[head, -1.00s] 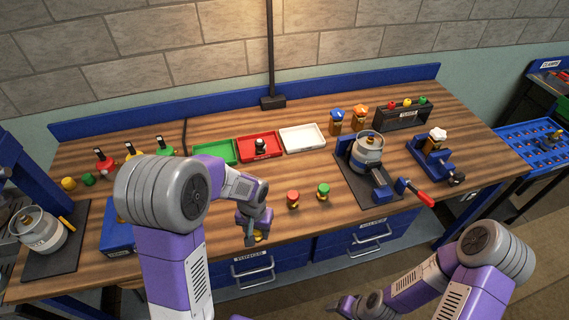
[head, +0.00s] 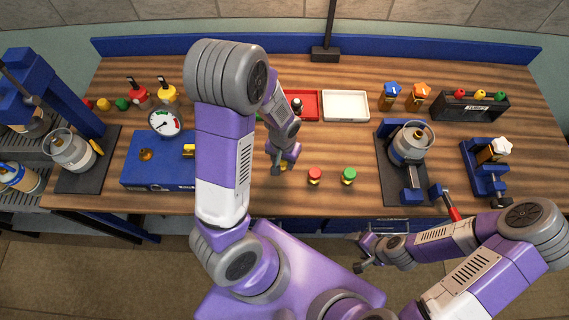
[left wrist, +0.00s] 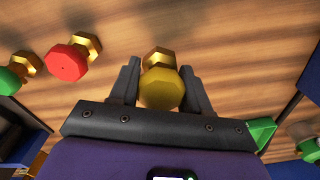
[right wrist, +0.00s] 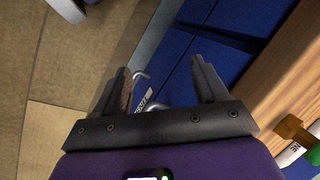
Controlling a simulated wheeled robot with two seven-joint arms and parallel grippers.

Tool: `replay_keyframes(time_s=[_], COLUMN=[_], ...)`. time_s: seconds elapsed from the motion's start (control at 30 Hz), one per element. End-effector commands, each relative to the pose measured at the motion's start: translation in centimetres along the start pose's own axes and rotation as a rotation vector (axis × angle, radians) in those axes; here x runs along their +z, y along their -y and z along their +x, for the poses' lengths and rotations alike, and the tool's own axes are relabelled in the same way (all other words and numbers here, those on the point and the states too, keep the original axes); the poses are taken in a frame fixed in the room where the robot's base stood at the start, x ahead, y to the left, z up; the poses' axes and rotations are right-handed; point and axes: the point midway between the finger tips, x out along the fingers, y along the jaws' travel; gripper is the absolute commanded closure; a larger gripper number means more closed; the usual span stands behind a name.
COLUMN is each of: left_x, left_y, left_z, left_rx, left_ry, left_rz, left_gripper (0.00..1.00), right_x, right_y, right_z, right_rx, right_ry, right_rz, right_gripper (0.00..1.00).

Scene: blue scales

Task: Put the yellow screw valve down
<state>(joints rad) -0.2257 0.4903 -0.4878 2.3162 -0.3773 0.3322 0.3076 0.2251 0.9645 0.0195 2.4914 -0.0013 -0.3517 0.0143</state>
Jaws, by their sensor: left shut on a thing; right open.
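The yellow screw valve (left wrist: 160,88) sits between the fingers of my left gripper (left wrist: 155,80), which is shut on it. In the head view my left gripper (head: 281,165) is over the front part of the wooden workbench (head: 240,192), and the valve is mostly hidden there. I cannot tell whether the valve touches the bench top. A red screw valve (head: 315,176) and a green screw valve (head: 348,176) stand to its right on the bench. My right gripper (right wrist: 160,80) is open and empty, in front of the bench's blue drawers (right wrist: 205,70).
A red tray (head: 306,112) and a white tray (head: 345,105) lie behind. A blue box with a gauge (head: 150,172) stands left. A gas canister (head: 410,145) and a blue vise (head: 480,180) stand right. Bench around the red and green valves is bare.

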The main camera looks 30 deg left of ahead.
Motion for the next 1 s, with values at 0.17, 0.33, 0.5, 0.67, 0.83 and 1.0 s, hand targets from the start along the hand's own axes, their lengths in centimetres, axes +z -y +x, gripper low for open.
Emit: replay_keyframes(time_s=[0.17, 0.33, 0.5, 0.67, 0.83, 1.0], left_x=[0.1, 0.0, 0.0, 0.0, 0.0, 0.0], left_y=[0.0, 0.0, 0.0, 0.0, 0.0, 0.0], left_z=[2.7, 3.5, 3.5, 4.0, 3.8, 3.8], left_rx=[-0.001, 0.0, 0.001, 0.0, 0.0, 0.0], left_ry=[0.004, 0.0, 0.0, 0.0, 0.0, 0.001], left_rz=[0.0, -0.001, -0.001, 0.0, 0.0, 0.0], left_gripper=[0.94, 0.94, 0.94, 0.94, 0.27, 0.27], right_x=[-0.1, -0.1, -0.1, -0.1, -0.1, -0.1], right_y=[-0.2, -0.2, -0.2, -0.3, -0.3, -0.3], right_z=[0.5, 0.5, 0.5, 1.0, 0.8, 0.8], right_rx=[0.0, 0.0, 0.0, 0.0, 0.0, 0.0], right_ry=[-0.001, -0.001, -0.001, -0.001, -0.001, -0.001], right_rz=[0.0, 0.0, -0.001, -0.001, 0.0, 0.0], right_gripper=[0.27, 0.27, 0.27, 0.27, 0.27, 0.27])
